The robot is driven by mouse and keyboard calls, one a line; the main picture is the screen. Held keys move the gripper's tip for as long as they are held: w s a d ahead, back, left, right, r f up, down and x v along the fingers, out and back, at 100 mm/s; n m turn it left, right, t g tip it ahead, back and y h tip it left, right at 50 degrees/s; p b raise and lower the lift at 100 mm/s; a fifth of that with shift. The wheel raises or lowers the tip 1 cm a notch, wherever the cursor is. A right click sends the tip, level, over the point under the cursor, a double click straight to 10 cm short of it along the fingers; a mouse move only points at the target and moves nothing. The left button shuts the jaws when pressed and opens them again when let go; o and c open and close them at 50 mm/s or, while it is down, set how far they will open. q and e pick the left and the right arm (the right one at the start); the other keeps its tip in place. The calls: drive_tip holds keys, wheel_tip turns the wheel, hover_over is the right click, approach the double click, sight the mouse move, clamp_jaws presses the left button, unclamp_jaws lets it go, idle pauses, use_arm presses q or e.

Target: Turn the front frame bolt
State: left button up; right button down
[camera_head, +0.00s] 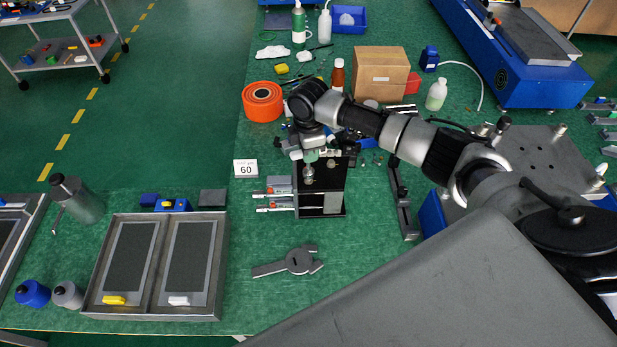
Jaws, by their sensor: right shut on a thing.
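The black crimping press frame (322,200) stands upright on the green bench, in the middle of the head view. Small silver bolt-like parts (308,174) show on its top. My right arm comes in from the right, and my right gripper (311,156) is at the back part of the frame's top, pointing down. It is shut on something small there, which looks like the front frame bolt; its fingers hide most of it. My left gripper is not in view.
A grey wrench-like tool (299,261) lies in front of the press. A two-pane metal tray (222,275) is at the left front, with a "60" card (245,168) behind it. An orange tape roll (262,102) and a cardboard box (381,74) stand behind.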

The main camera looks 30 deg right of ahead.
drive_tip(key=shift+f+b, duration=0.55)
drive_tip(key=shift+f, duration=0.6)
